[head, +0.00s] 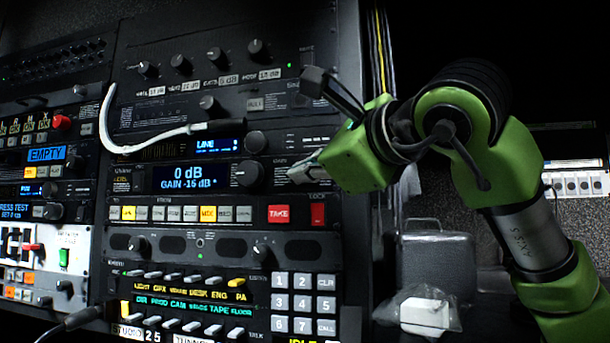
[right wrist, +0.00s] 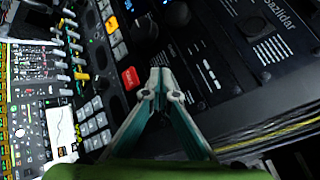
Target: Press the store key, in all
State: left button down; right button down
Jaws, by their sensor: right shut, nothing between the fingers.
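The rack panel with the display reading "0 dB GAIN -16 dB" (head: 190,178) stands left of my right gripper. Below the display runs a row of small keys (head: 185,213), some lit yellow or orange; I cannot read the word store on any of them. A red TAKE key (head: 279,214) ends that row and also shows in the right wrist view (right wrist: 130,78). My right gripper (head: 296,173) is shut and empty, its tips in front of the panel right of the large knob (head: 249,174). In the right wrist view its tips (right wrist: 160,76) meet beside the TAKE key. My left gripper is not in view.
A white cable (head: 150,145) loops across the upper panels. A red key under LOCK (head: 318,214) is right of TAKE. A keypad (head: 303,303) sits lower down. A grey case (head: 437,262) and a bagged white item (head: 425,312) stand right of the rack.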

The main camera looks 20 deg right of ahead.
jog(key=shift+w+d, duration=0.2)
jog(key=shift+w, duration=0.1)
dwell(0.8)
jog(key=shift+s+a, duration=0.45)
jog(key=shift+s, duration=0.2)
jog(key=s+a, duration=0.1)
jog(key=s, duration=0.1)
jog(key=s+a+b, duration=0.1)
jog(key=s+a, duration=0.1)
dwell(0.5)
jog(key=shift+d, duration=0.1)
dwell(0.6)
